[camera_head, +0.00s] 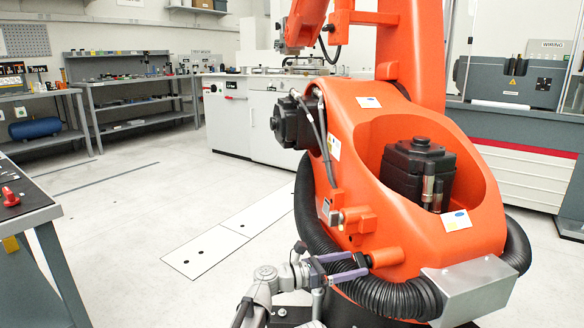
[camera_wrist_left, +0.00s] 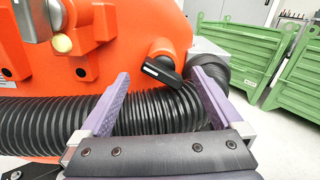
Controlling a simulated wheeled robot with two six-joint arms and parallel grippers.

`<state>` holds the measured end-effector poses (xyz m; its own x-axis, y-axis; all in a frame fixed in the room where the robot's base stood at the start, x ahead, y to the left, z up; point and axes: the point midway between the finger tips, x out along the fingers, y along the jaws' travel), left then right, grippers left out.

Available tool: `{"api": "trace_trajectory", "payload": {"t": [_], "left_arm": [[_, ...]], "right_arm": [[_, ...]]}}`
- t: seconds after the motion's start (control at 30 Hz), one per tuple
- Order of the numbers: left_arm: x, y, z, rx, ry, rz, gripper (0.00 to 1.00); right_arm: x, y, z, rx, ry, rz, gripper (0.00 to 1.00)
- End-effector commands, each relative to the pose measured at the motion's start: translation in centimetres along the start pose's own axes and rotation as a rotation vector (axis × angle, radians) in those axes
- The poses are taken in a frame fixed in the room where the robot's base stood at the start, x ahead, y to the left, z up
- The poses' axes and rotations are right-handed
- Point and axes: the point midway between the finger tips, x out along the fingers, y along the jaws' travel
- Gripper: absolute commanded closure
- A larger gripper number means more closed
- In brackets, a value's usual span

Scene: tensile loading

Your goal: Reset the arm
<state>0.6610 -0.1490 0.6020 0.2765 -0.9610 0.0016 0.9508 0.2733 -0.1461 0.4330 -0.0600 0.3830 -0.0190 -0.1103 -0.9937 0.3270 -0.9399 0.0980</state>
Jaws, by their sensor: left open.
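The large orange robot arm (camera_head: 370,150) fills the middle and right of the head view. A black rotary knob with a white line (camera_wrist_left: 163,70) sits on an orange boss of its base in the left wrist view. My left gripper (camera_head: 364,267) is open beside the lower front of that base. In the left wrist view its purple fingers (camera_wrist_left: 160,78) stand to either side of the knob, with a gap on each side. The knob appears just beyond the fingertips, not gripped. My right gripper is not in view.
A black corrugated hose (camera_head: 316,215) wraps around the orange base and runs behind my fingers. A grey metal box (camera_head: 470,288) sits at its front right. Green metal crates (camera_wrist_left: 235,58) stand to the right in the wrist view. The floor at left is mostly clear.

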Motion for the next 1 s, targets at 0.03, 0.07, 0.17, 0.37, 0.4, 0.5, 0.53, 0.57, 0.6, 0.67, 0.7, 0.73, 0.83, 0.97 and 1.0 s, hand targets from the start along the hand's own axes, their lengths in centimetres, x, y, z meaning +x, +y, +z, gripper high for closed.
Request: {"api": "trace_trajectory", "payload": {"t": [0.03,0.07,0.17,0.37,0.4,0.5,0.53,0.57,0.6,0.67,0.7,0.73,0.83,0.97,1.0], "left_arm": [[1.2,0.0,0.3,0.001,0.001,-0.004,0.0],[1.7,0.0,0.3,0.001,0.001,-0.004,0.0],[3.3,0.0,0.3,0.003,0.002,-0.003,0.0],[5.5,-0.1,0.2,0.006,0.002,-0.002,0.0],[5.7,-0.1,0.2,0.007,0.003,-0.002,0.0],[6.1,-0.1,0.2,0.009,0.003,-0.002,0.0],[6.2,-0.1,0.2,0.01,0.003,-0.002,0.0],[6.3,-0.1,0.2,0.01,0.003,-0.002,0.0],[6.3,-0.2,0.2,0.01,0.003,-0.002,0.0],[6.3,-0.2,0.2,0.011,0.003,-0.002,0.0],[6.3,-0.2,0.2,0.011,0.003,-0.001,0.0],[6.3,-0.2,0.2,0.011,0.003,-0.001,0.0],[6.3,-0.2,0.2,0.011,0.003,-0.001,0.0],[6.2,-0.3,0.2,0.011,0.003,-0.002,0.0],[6.2,-0.4,0.2,0.011,0.003,-0.003,0.0]], "right_arm": [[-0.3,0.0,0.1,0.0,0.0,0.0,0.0],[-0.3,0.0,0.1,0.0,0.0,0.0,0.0],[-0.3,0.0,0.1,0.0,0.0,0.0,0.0],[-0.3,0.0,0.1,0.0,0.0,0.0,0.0],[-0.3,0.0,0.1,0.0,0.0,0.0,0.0],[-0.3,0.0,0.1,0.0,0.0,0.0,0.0],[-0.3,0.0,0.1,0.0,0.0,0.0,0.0],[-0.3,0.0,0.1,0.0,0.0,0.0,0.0],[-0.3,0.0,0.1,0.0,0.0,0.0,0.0],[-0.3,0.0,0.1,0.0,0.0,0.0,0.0],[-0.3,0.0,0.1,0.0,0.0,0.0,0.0],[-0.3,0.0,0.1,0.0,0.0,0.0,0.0],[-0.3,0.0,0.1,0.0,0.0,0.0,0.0],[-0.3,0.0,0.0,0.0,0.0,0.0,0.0],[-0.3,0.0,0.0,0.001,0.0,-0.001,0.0]]}}
